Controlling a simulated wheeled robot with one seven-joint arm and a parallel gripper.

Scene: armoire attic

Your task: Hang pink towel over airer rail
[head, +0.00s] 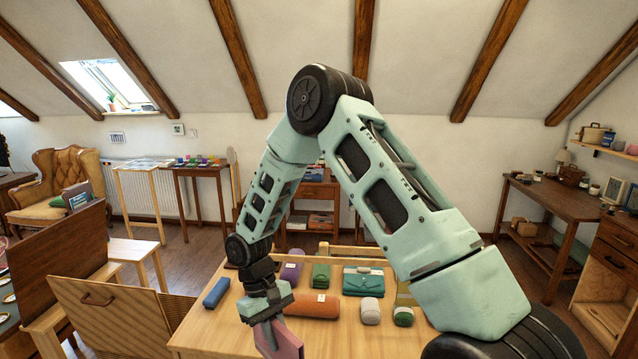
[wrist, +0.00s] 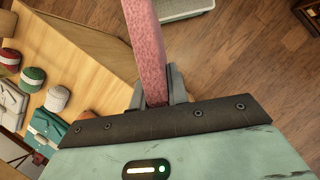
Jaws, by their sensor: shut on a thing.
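My gripper (head: 268,312) is shut on the pink towel (head: 287,343), at the near left part of the wooden table in the head view. The towel hangs down from the jaws there, over or just in front of the table edge; I cannot tell which. In the wrist view, the towel (wrist: 147,45) is a narrow pink strip pinched between the fingers of my gripper (wrist: 158,95) and runs out to the top edge. I cannot make out an airer rail for certain in either view.
The wooden table (head: 225,335) bears several rolled and folded cloths, including a blue roll (head: 216,292), a brown-orange roll (head: 312,305) and a teal folded piece (head: 363,282). A brown panel with a handle (head: 105,312) stands to the left. Bare floor (wrist: 255,60) shows beside the table.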

